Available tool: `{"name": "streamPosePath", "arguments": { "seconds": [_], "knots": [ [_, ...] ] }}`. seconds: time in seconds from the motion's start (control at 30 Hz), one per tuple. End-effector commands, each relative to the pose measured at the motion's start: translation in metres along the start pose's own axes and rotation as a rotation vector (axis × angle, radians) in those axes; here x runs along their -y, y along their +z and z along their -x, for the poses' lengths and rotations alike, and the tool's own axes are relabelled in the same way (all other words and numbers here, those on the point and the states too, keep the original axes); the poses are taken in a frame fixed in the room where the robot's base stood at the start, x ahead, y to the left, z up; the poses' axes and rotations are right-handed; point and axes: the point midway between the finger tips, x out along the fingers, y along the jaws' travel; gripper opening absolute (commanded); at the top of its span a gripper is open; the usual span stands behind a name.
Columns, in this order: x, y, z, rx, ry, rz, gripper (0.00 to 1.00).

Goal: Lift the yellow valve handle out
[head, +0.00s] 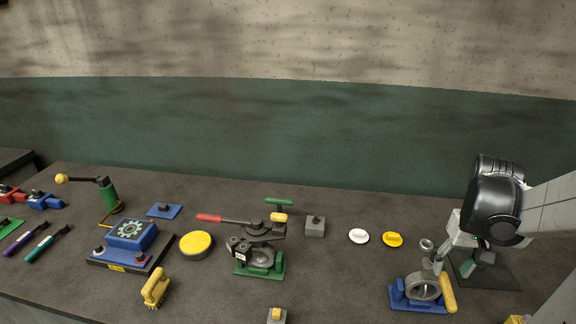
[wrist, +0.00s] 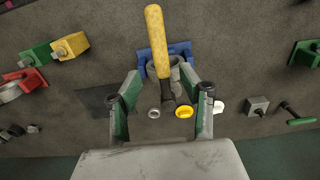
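The valve handle with a yellow grip (wrist: 157,38) and dark lower end lies over a grey ring-shaped casting on a blue base (wrist: 143,55). In the head view the yellow grip (head: 448,293) leans at the right side of the casting (head: 422,287) and its blue base (head: 404,300). My gripper (wrist: 161,74) is open, with one green-padded finger on each side of the handle and a gap on both sides. In the head view my gripper (head: 453,264) is just above and behind the casting. How the handle's lower end is seated cannot be told.
Behind the casting lie a small metal ring (head: 426,245), a yellow knobbed disc (head: 392,239) and a white one (head: 358,236). A green-based valve with a red lever (head: 222,219) stands to the left.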

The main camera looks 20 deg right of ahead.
Motion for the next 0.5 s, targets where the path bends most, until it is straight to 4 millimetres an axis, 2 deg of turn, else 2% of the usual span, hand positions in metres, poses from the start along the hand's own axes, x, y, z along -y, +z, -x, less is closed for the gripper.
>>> {"name": "streamPosePath", "arguments": {
  "seconds": [0.3,0.5],
  "knots": [
    [0.003,0.001,-0.041,0.000,0.000,0.000,0.40],
    [0.003,0.001,-0.046,0.000,0.000,0.000,0.40]
  ]
}}
